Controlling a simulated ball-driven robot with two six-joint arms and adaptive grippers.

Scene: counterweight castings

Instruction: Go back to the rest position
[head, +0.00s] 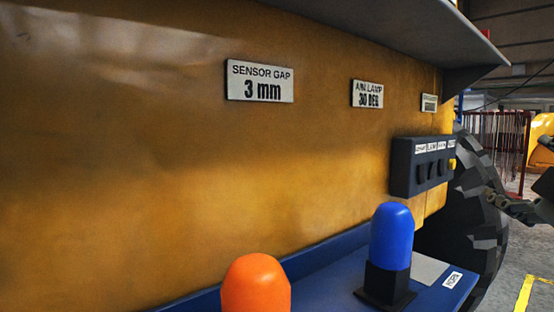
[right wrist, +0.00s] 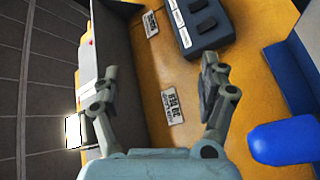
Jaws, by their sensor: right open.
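My right gripper (head: 499,203) shows at the right edge of the head view, in front of the big black tyre and clear of the yellow panel. In the right wrist view its two fingers (right wrist: 158,95) are spread apart, with nothing between them but the yellow panel and a small label behind. My left gripper is in neither view.
A blue lamp (head: 391,237) on a black base and an orange lamp (head: 256,285) stand on a blue ledge (head: 325,262). A dark switch box (head: 421,180) sticks out from the yellow panel (head: 150,170). A grey shelf (head: 420,25) overhangs above. The black tyre (head: 480,225) stands right.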

